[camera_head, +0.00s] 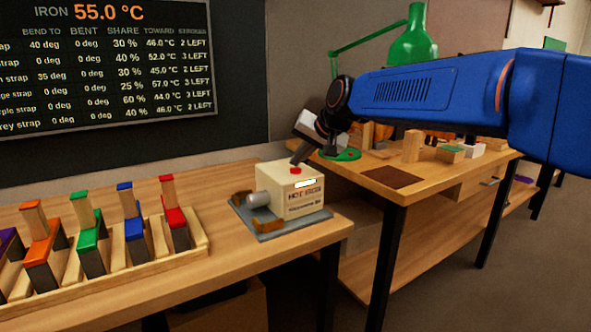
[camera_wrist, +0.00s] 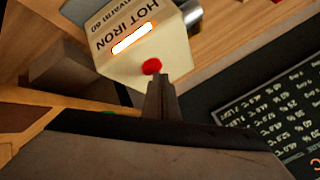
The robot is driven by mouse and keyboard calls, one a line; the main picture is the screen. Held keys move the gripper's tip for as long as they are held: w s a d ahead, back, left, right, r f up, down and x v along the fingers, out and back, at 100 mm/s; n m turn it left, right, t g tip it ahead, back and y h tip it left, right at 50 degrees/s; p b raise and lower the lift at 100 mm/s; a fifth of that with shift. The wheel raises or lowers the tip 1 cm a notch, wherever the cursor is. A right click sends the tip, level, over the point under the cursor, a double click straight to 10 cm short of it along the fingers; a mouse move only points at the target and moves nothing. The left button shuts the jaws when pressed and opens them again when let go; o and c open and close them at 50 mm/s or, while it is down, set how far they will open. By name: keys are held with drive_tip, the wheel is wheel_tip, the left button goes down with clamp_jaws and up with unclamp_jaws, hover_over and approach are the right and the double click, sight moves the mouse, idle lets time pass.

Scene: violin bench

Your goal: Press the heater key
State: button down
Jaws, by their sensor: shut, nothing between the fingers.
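The heater key is a small red button (camera_head: 295,170) on top of the cream hot iron box (camera_head: 305,198), beside a lit white-orange bar. In the wrist view the red key (camera_wrist: 152,66) sits just beyond my gripper's tips. My gripper (camera_head: 297,160) is shut and empty, pointing down at the box top right by the key. In the wrist view my gripper (camera_wrist: 160,80) ends close to the key's edge. I cannot tell whether it touches the key. The metal iron (camera_head: 259,199) sticks out of the box's left side.
A wooden rack (camera_head: 190,258) with several coloured clamped pieces stands to the left on the bench. A second table (camera_head: 400,190) with a green lamp (camera_head: 412,48) and small blocks stands behind to the right. A wall board (camera_head: 110,65) reads iron 55.0 °C.

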sight(298, 170)
drive_tip(key=shift+r, duration=3)
drive_tip(key=s+d+f+h, duration=0.2)
drive_tip(key=s+d+f, duration=0.3)
drive_tip(key=s+d, duration=0.45)
drive_tip(key=s+d+f+h, duration=0.1)
drive_tip(key=s+d+f, duration=0.4)
drive_tip(key=s+d, duration=0.4)
drive_tip(key=s+d+f+g+h, duration=0.1)
drive_tip(key=s+d+f, duration=0.5)
drive_tip(key=s+f, duration=0.2)
drive_tip(key=s+d+f+n+g+h, duration=0.1)
drive_tip(key=s+d+f+h, duration=0.1)
drive_tip(key=s+d+f, duration=0.5)
drive_tip(key=s+f, duration=0.2)
drive_tip(key=s, duration=0.3)
drive_tip(key=shift+f, duration=0.3)
drive_tip(key=shift+s, duration=0.1)
